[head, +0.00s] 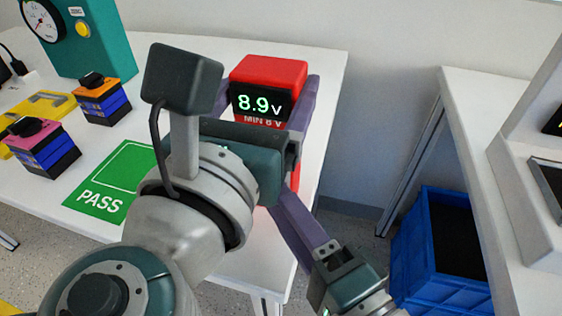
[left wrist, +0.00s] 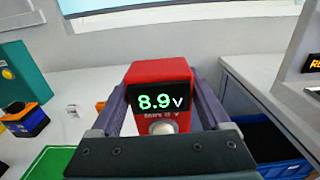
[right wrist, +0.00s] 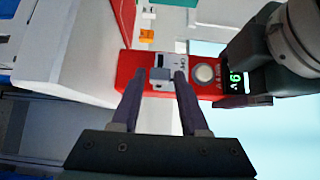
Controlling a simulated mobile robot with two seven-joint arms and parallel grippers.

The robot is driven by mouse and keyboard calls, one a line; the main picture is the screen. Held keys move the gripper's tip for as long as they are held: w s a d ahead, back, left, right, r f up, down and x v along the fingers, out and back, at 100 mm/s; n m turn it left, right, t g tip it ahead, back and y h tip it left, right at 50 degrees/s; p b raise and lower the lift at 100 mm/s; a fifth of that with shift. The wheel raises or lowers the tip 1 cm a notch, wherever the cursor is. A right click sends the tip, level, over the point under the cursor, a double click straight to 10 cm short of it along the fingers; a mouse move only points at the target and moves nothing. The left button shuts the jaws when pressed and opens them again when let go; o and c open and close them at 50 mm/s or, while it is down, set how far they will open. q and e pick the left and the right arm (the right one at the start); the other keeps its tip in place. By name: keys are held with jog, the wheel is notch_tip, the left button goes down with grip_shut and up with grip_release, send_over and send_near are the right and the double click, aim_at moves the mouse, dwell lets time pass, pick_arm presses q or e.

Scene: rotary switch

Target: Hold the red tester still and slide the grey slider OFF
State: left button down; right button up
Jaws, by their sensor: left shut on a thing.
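The red tester (head: 270,70) stands at the right end of the white table, with a lit 8.9 V display. My left gripper (head: 274,98) is shut on the tester, one finger on each side; it also shows in the left wrist view (left wrist: 160,100). In the right wrist view the grey slider (right wrist: 160,73) sits on a light grey plate on the tester's red face. My right gripper (right wrist: 160,78) is open, its fingertips on either side of the slider. Whether they touch it is unclear. In the head view my left arm hides much of the tester's lower part.
A green PASS mat (head: 120,185) lies left of my left arm. Orange-topped (head: 103,98) and pink-topped (head: 42,147) blocks, a yellow holder and a teal gauge box (head: 85,40) stand further left.

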grip_shut()
dwell(1.0)
